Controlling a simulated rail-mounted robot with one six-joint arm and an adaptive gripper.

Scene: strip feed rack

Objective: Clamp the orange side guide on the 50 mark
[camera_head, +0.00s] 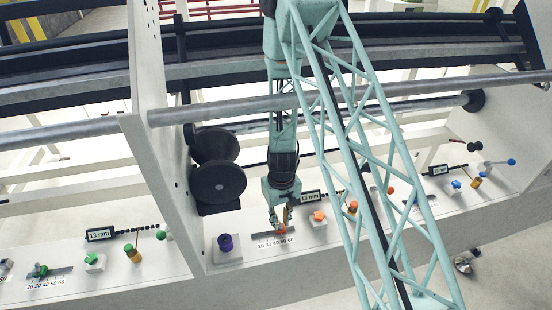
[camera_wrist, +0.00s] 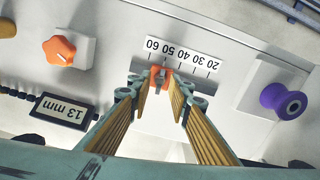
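The orange side guide (camera_wrist: 159,77) sits on a grey rail beside a white scale (camera_wrist: 182,57) marked 20 to 60. In the wrist view the scale is upside down, and the guide is near the 50 mark; its exact reading cannot be told. My gripper (camera_wrist: 161,100) is open, with one finger on each side of the guide and gaps between. Whether a fingertip touches it is unclear. In the head view, my gripper (camera_head: 281,226) reaches down over the orange guide (camera_head: 282,231) and partly hides it. The guide's underside is hidden.
In the wrist view, an orange star knob (camera_wrist: 59,51) and a "13 mm" display (camera_wrist: 62,113) lie left, and a purple knob (camera_wrist: 283,101) lies right. A white upright panel (camera_head: 165,150) stands left of my arm. Green-knobbed (camera_head: 95,261) and blue-knobbed (camera_head: 456,184) stations flank this one.

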